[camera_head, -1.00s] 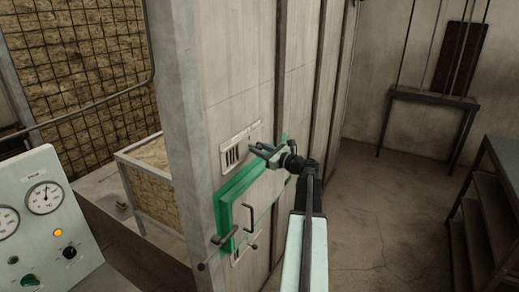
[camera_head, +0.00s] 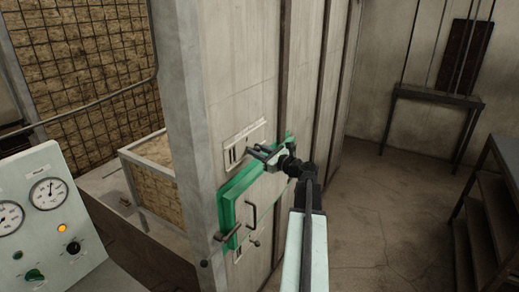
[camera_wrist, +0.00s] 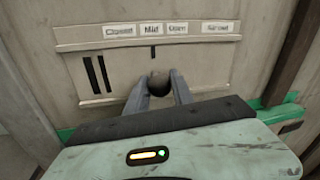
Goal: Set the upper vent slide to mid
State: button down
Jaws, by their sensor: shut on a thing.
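The upper vent (camera_head: 236,140) is a pale panel on the wall above the green-framed door; it fills much of the wrist view (camera_wrist: 110,68). Its label strip reads "Closed", "Mid" and two more labels too blurred to read surely. A dark pointer mark (camera_wrist: 153,52) stands just under the "Mid" label, close to its right part. Two dark slots show at the left of the panel. My gripper (camera_head: 259,151) is at the vent, its fingers shut on the round slide knob (camera_wrist: 159,83). The fingers flank the knob and hide part of it.
The green-framed door (camera_head: 240,205) with a bar handle is just below my gripper. A gauge panel (camera_head: 40,215) stands at the lower left. A dark shelf (camera_head: 490,210) stands at the right, with open floor between it and my arm.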

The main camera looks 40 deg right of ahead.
jog(key=c, duration=1.1)
grip_release()
jog(key=s, duration=0.7)
jog(key=shift+s+d, duration=0.25)
jog(key=shift+s, duration=0.15)
